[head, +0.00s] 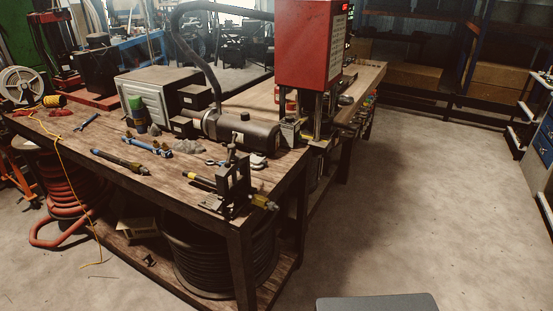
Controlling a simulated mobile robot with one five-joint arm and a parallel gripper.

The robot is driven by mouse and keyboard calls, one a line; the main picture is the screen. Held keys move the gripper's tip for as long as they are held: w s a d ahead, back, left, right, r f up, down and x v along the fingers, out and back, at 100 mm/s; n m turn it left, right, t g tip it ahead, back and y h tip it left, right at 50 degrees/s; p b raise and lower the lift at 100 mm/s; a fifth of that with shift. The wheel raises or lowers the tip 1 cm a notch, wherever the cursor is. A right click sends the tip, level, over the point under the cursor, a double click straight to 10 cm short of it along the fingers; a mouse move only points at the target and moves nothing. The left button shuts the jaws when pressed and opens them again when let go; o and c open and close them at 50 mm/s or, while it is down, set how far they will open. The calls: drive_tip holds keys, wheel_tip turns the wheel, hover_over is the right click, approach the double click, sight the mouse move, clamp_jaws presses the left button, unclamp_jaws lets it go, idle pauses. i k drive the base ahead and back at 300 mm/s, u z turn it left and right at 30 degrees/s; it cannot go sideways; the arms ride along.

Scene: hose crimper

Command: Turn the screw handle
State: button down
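A black vise-like hose crimper (236,184) stands at the near right corner of the wooden workbench (72,143). A yellow-ended rod (264,202) sticks out from its right side past the bench edge. Another yellow-marked piece (199,179) reaches out to its left. A thin upright part rises from its top. I cannot tell for sure which of these is the screw handle. My gripper is not in view.
A red press (312,45) and a dark cylindrical motor (249,133) stand behind the crimper. Loose tools (119,161) lie on the bench. Hose coils (217,248) sit below. The concrete floor (420,190) to the right is clear. Shelves (415,75) line the back.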

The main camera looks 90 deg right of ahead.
sight(232, 150)
drive_tip(key=z, duration=0.15)
drive_tip(key=k, duration=0.85)
drive_tip(key=z, duration=0.75)
drive_tip(key=k, duration=0.7)
drive_tip(key=u, duration=0.2)
drive_tip(key=i, duration=0.7)
drive_tip(key=z, duration=0.1)
